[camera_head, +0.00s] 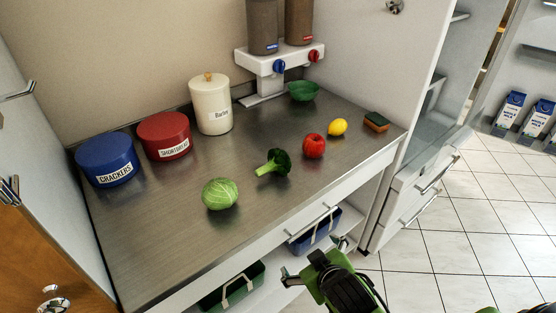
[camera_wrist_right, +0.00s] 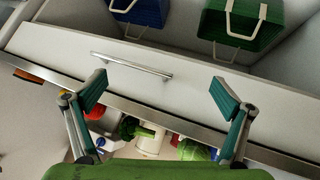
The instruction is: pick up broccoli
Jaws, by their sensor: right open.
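The broccoli (camera_head: 274,162), dark green with a pale stem pointing left, lies on the metal counter between a cabbage and a tomato. My right gripper (camera_head: 316,260) is low in front of the counter's front edge, near the drawer and shelf, apart from the broccoli. In the right wrist view the gripper (camera_wrist_right: 160,95) has its fingers spread wide with nothing between them. My left gripper is not in view.
The counter (camera_head: 150,245) also holds a cabbage (camera_head: 220,194), tomato (camera_head: 314,146), lemon (camera_head: 338,127), sponge (camera_head: 376,121), green bowl (camera_head: 303,91), and canisters along the back. A drawer handle (camera_wrist_right: 132,64) juts from the front. Baskets (camera_head: 232,288) sit below. The counter's front-left area is clear.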

